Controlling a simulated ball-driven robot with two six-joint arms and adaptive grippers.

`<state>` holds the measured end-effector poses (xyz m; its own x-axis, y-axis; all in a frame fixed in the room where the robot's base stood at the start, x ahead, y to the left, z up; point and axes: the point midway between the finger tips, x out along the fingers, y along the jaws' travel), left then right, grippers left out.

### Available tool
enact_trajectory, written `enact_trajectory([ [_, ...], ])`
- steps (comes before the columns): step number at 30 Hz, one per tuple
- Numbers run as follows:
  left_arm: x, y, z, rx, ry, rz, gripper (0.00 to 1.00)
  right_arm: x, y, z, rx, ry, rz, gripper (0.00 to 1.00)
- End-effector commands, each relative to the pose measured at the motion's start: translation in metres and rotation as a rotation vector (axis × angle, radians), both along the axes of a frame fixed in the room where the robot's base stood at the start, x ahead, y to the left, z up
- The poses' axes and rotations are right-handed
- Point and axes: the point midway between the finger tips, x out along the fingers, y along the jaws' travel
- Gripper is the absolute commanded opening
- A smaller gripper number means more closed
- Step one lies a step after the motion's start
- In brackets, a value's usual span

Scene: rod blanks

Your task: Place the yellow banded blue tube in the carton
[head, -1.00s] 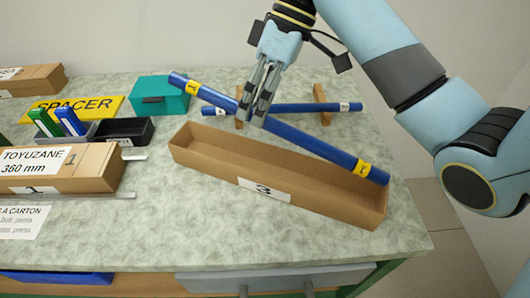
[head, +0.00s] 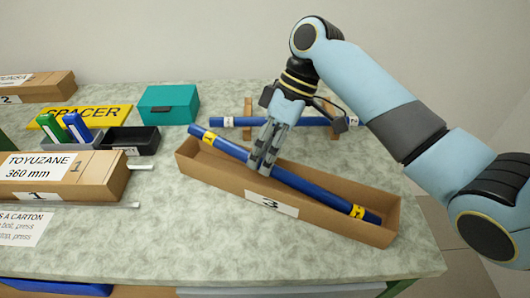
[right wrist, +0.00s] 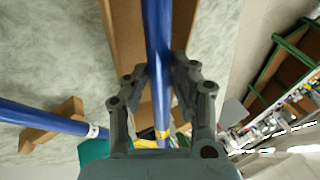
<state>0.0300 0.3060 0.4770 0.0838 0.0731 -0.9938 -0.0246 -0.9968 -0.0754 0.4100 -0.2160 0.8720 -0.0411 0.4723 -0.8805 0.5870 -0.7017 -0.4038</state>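The yellow banded blue tube (head: 315,191) slants across the open carton marked 3 (head: 225,180). Its right end is down between the carton's walls; its left end shows above the carton's left end. My right gripper (head: 264,165) is shut around the middle of the tube, pointing down over the carton. In the right wrist view the tube (right wrist: 158,40) runs between the two fingers (right wrist: 160,88), with a yellow band near the palm and the carton (right wrist: 125,30) behind it. My left gripper is not in view.
Another blue tube (head: 240,121) lies on wooden rests (head: 338,121) behind the carton. A teal box (head: 168,104), black tray (head: 130,139), yellow spacer sign (head: 85,115) and closed carton 1 (head: 100,178) are at left. The counter in front of the carton is clear.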

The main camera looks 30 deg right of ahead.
Motion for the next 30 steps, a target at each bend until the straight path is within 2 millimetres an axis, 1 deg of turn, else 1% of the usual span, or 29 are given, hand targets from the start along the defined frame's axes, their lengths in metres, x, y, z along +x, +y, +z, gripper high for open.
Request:
enact_trajectory([
  [1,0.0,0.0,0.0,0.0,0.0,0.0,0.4,0.0,0.0,0.0,0.001,-0.001,0.0,0.33],
  [4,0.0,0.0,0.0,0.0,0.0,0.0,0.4,0.0,0.0,0.001,0.001,-0.001,0.0,0.46],
  [11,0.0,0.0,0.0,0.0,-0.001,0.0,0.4,0.0,0.0,0.001,0.0,-0.001,-0.001,0.46],
  [14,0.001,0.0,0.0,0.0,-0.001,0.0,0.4,0.001,-0.001,0.005,-0.001,-0.002,0.0,0.46],
  [17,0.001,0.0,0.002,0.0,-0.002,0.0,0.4,0.002,-0.008,0.017,-0.003,-0.003,-0.001,0.46],
  [24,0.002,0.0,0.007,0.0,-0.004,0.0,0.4,0.004,-0.034,0.065,-0.004,-0.004,-0.001,0.46],
  [27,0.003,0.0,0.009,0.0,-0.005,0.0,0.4,0.005,-0.044,0.083,-0.004,-0.004,-0.001,0.46],
  [30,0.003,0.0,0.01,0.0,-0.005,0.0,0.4,0.005,-0.051,0.097,-0.002,-0.003,0.0,0.46],
])
